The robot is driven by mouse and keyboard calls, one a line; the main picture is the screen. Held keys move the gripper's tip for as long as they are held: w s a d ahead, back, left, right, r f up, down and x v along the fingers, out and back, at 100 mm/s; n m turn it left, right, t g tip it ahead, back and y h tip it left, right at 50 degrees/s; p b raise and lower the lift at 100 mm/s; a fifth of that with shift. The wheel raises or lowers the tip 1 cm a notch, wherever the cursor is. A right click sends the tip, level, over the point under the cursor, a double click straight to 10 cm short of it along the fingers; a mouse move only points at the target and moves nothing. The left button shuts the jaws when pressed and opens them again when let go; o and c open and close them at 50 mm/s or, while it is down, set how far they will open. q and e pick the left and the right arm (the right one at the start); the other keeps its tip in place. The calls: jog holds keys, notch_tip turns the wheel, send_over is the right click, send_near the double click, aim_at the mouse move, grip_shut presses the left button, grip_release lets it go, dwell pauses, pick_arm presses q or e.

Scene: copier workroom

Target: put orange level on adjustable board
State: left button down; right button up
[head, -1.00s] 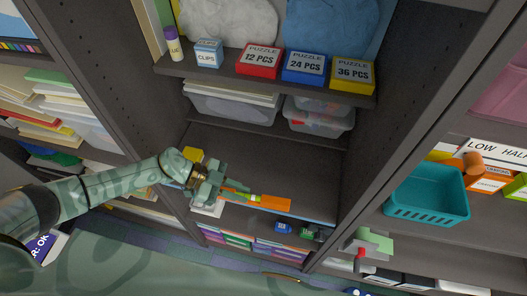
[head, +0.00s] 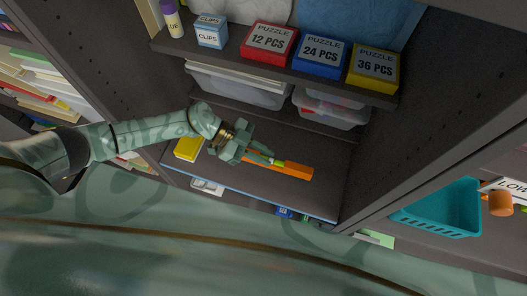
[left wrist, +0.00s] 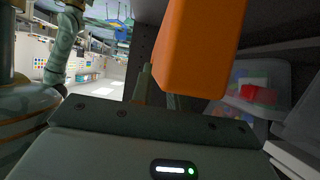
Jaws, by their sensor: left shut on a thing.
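The orange level (head: 290,170) is a long orange bar held in my left gripper (head: 262,158). The gripper is shut on its left end, and the bar points right. In the left wrist view the level (left wrist: 198,45) fills the upper middle, beyond the gripper. The adjustable board (head: 255,186) appears to be the dark shelf with a pale blue front edge inside the bookcase. The level shows over this board; whether it touches it I cannot tell. My right gripper is not seen.
A yellow object (head: 188,148) stands at the board's left end. Above are clear bins (head: 330,110) and a shelf with puzzle boxes (head: 320,55). A dark upright panel (head: 405,150) bounds the right side. A teal basket (head: 440,210) is beyond it. The board's right part looks free.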

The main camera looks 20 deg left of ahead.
pick_arm(q)
notch_tip(320, 180, down, 6)
jog(key=b, duration=0.4)
jog(key=shift+b, duration=0.35)
jog(key=shift+f+b, duration=0.55)
jog(key=shift+f, duration=0.4)
jog(key=shift+f, duration=0.1)
jog(key=c, duration=1)
grip_release()
jog(key=shift+o, duration=0.2)
jog(key=v, duration=0.7)
jog(key=shift+a, duration=0.25)
jog(key=shift+s, duration=0.1)
